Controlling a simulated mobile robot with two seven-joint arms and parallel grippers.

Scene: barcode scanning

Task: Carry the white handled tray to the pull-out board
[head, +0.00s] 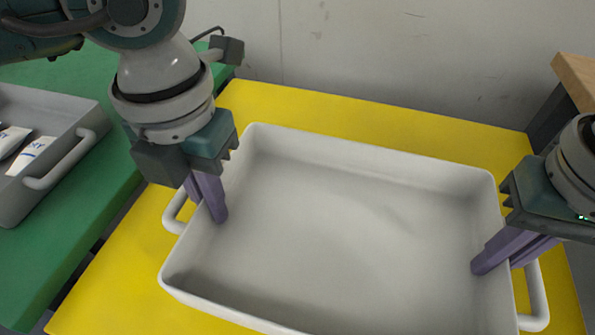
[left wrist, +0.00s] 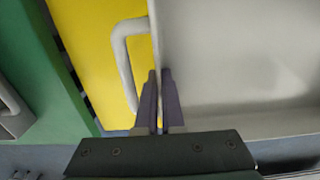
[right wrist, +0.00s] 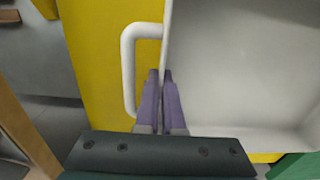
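The white handled tray (head: 340,240) is empty and sits over a yellow board (head: 400,125); I cannot tell whether it touches the board. My left gripper (head: 210,215) is shut on the tray's left wall beside the left handle (left wrist: 125,60), one finger inside and one outside. My right gripper (head: 495,268) is shut on the tray's right wall beside the right handle (right wrist: 130,65). In the left wrist view the fingers pinch the wall (left wrist: 155,30); the right wrist view shows the same on the other wall (right wrist: 165,35). The tray's near edge is partly cut off in the head view.
A green table (head: 120,195) stands at the left, with a gap beside the yellow board. On it is a grey handled tray (head: 80,112) holding white packages (head: 30,155). A wall (head: 380,50) rises behind. A wooden edge (head: 577,78) shows at the right.

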